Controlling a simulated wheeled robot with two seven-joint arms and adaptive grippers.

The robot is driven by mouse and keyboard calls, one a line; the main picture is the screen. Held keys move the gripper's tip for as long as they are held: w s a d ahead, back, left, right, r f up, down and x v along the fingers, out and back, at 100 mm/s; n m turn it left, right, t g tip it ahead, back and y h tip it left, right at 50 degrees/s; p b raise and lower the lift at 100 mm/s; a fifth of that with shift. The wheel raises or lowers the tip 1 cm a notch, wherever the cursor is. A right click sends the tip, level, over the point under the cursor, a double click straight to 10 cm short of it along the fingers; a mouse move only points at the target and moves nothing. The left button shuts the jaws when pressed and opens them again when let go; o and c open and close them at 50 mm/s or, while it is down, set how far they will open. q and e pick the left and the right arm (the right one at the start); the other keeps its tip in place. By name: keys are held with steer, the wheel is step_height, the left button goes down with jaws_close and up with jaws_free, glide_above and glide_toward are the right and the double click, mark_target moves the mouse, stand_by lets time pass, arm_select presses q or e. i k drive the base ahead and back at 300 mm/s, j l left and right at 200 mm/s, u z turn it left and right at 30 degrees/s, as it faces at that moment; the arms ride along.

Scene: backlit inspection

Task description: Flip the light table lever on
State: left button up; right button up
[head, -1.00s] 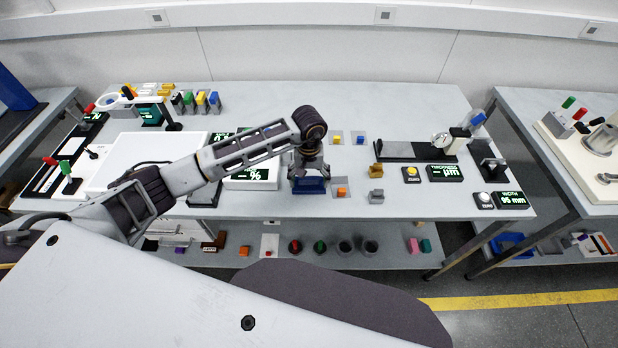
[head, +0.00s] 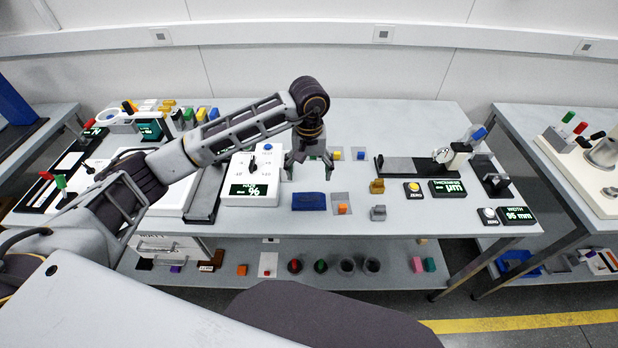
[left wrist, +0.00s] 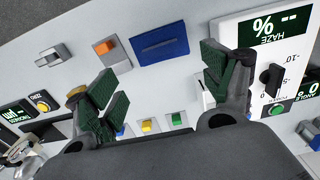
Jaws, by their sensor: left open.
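A white flat panel, apparently the light table (head: 180,192), lies left of centre in the head view, partly hidden by my left arm. To its left stand a green-tipped lever (head: 61,182) and a red-tipped one (head: 46,176); I cannot tell which belongs to it or its setting. My left gripper (head: 308,174) is open and empty above the bench, far right of these levers. A blue block (head: 309,202) lies below it. The left wrist view shows the spread fingers (left wrist: 162,78) and the blue block (left wrist: 160,42) beyond them. My right gripper is not in view.
The white haze meter (head: 257,172) stands just left of the gripper, with a dark knob and a display. An orange block (head: 342,208) and small brass and grey pieces lie to the right. A thickness gauge (head: 425,166) stands further right.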

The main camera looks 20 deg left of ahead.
mark_target(61, 182)
steer(key=u, duration=2.3)
